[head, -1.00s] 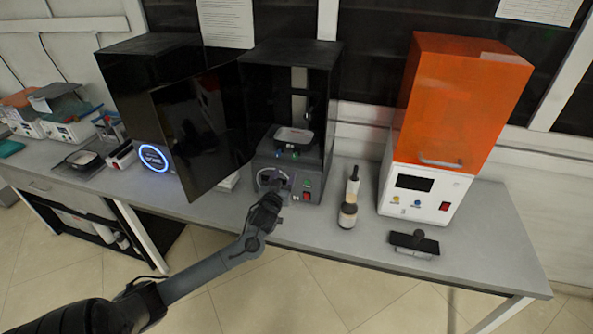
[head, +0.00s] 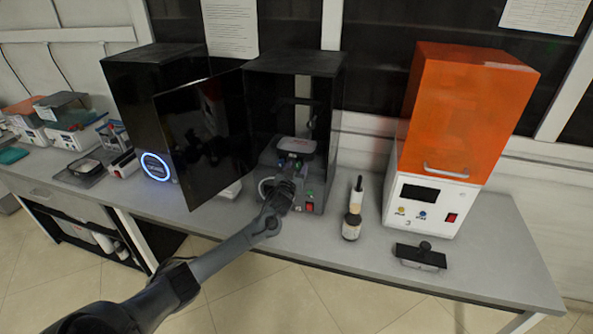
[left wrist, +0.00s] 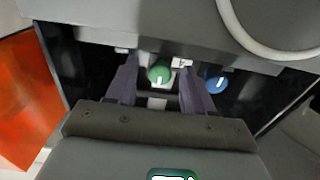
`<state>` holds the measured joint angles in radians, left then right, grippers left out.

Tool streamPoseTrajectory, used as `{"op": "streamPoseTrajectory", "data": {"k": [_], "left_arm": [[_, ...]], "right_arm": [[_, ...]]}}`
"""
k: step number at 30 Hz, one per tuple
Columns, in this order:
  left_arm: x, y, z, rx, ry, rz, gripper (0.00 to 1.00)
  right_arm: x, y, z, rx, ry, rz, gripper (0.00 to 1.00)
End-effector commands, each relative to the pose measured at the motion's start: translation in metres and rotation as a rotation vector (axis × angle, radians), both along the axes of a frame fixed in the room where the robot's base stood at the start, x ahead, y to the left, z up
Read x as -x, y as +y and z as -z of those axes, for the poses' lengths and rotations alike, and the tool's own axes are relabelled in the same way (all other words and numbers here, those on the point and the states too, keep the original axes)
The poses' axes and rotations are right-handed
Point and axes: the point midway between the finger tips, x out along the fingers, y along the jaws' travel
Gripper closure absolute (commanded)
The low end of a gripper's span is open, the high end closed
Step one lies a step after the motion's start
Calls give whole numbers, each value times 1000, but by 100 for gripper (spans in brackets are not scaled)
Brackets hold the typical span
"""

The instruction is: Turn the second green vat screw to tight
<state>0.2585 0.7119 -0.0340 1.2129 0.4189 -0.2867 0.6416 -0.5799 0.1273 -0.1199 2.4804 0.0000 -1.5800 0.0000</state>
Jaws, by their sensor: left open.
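The black printer (head: 290,95) stands open at the middle of the bench, with the resin vat (head: 296,146) inside it. In the left wrist view a green screw (left wrist: 159,74) with a white line on its face sits between my left gripper's fingers. A blue screw (left wrist: 215,80) with a white line is just outside the right-hand finger. My left gripper (left wrist: 158,64) is open and its fingers straddle the green screw; I cannot tell whether they touch it. My right gripper is not in view.
The printer's dark door (head: 210,138) stands swung open left of my arm. A bottle (head: 353,212) stands right of the printer. A black-handled plate (head: 420,256) lies before the orange-covered machine (head: 462,112). The bench front between them is clear.

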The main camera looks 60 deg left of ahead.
Motion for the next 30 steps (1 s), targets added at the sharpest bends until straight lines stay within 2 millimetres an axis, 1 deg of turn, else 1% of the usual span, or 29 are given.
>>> {"op": "streamPoseTrajectory", "data": {"k": [9,19,20,30], "left_arm": [[-1,1,0,-1,1,0,48],[-1,1,0,-1,1,0,98],[-1,1,0,-1,1,0,100],[-1,1,-1,-36,31,0,100]], "right_arm": [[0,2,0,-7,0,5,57],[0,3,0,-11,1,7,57],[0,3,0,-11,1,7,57],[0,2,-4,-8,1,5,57]]}}
